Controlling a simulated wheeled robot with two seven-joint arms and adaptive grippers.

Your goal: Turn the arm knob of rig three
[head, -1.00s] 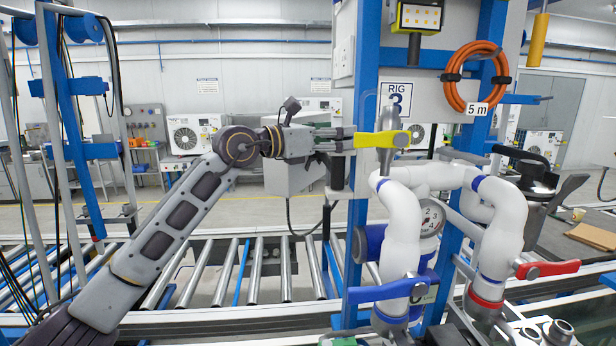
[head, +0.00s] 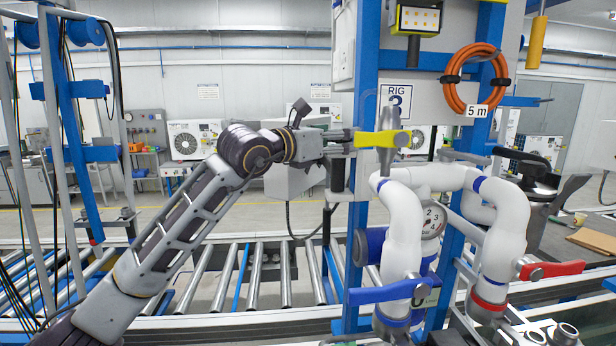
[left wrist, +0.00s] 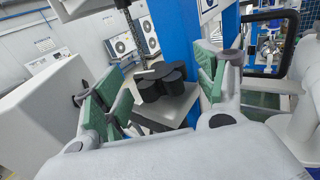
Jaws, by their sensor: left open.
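In the left wrist view a black lobed knob (left wrist: 160,84) sits on a grey bracket (left wrist: 172,118) beside a blue post. My left gripper (left wrist: 158,95) is open, its green-padded fingers spread to either side of the knob's line. The knob appears between and beyond the fingers, with no contact visible. In the head view my left gripper (head: 345,137) points right, close to the blue post of rig three (head: 364,60), near the yellow lever (head: 382,139). The knob is not clearly visible there. The rig sign (head: 397,100) is partly covered by the grey valve top. My right gripper is out of view.
White pipes (head: 402,230) with a blue lever (head: 388,291), a red lever (head: 551,270) and a gauge (head: 432,220) stand right of the post. An orange hose coil (head: 475,78) hangs above. A roller conveyor (head: 253,275) runs below my left arm.

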